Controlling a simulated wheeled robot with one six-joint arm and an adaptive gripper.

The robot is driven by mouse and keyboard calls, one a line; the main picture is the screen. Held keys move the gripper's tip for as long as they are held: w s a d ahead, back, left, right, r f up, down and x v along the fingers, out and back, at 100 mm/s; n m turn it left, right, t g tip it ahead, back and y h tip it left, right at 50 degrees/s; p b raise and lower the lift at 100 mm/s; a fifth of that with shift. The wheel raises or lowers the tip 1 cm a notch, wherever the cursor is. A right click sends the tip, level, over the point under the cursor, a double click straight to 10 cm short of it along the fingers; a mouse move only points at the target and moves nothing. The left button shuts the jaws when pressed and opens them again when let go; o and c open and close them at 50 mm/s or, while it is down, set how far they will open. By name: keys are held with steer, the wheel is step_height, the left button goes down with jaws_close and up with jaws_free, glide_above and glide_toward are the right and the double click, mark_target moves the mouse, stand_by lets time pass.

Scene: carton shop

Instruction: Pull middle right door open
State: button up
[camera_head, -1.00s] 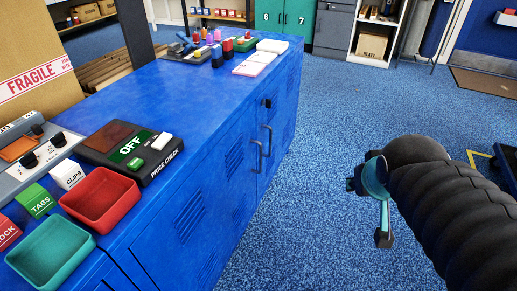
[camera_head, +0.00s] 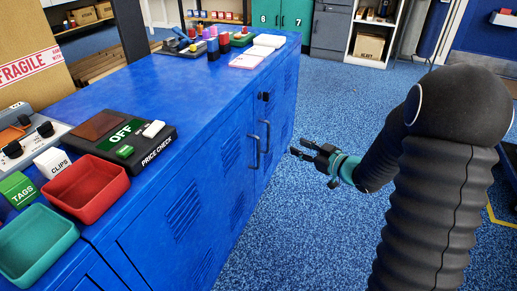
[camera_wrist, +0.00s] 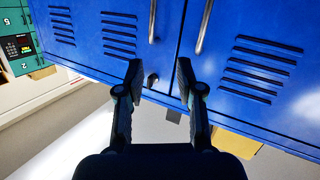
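A blue cabinet has two neighbouring shut doors with upright bar handles. The far door (camera_head: 274,131), which appears to be the middle right one, has a handle (camera_head: 267,136); the near door (camera_head: 240,172) has another handle (camera_head: 254,151). My gripper (camera_head: 297,153) is in front of the doors, pointing at them, apart from both handles. In the wrist view, which looks upside down, my gripper (camera_wrist: 159,72) is open and empty. The far door's handle (camera_wrist: 152,20) and the other handle (camera_wrist: 205,25) show beyond the fingertips. A small dark lock (camera_wrist: 152,80) shows between the fingers.
The cabinet top (camera_head: 205,85) carries a red tray (camera_head: 85,190), a green tray (camera_head: 35,245), a price check unit (camera_head: 125,135) and small items. The blue floor (camera_head: 330,90) in front of the doors is clear. Green lockers (camera_head: 280,18) stand at the back.

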step_height(320, 180, down, 4)
steer(key=s+a+n+g+y, duration=0.1)
steer(key=s+a+g+y, duration=0.1)
steer(key=s+y, duration=0.15)
glide_above(258, 166)
steer(key=shift+w+y+b, duration=0.3)
steer(key=shift+y, duration=0.05)
jaws_close()
